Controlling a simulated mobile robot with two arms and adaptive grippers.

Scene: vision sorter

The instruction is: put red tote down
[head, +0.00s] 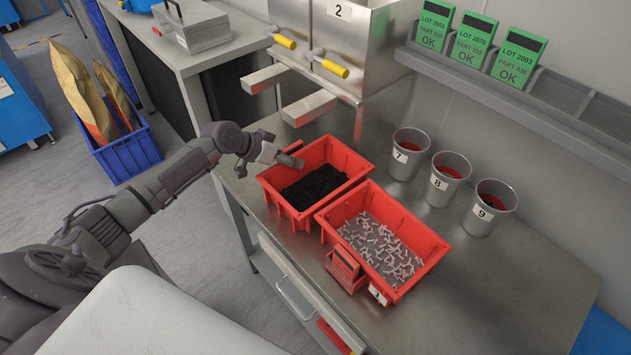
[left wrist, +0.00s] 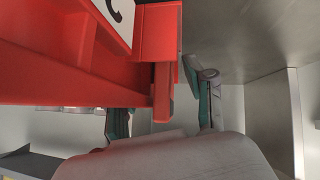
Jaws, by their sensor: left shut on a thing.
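A red tote (head: 348,163) with black contents is at the left end of the steel bench, beside a second red tote (head: 435,243) holding pale small parts. My left gripper (head: 290,158) is at the left rear edge of the tote with black contents, shut on it. In the left wrist view the red tote (left wrist: 60,65) fills the upper left, and a red piece of it lies between the fingers of the gripper (left wrist: 162,110). I cannot tell whether the tote touches the bench. My right gripper is out of view.
Several grey cups, including one numbered 8 (head: 449,180), stand behind the totes. A steel dispenser (head: 335,50) with yellow-handled levers stands at the back left. Green lot cards (head: 474,40) sit on a wall rack. The bench (head: 500,300) is clear at the front right.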

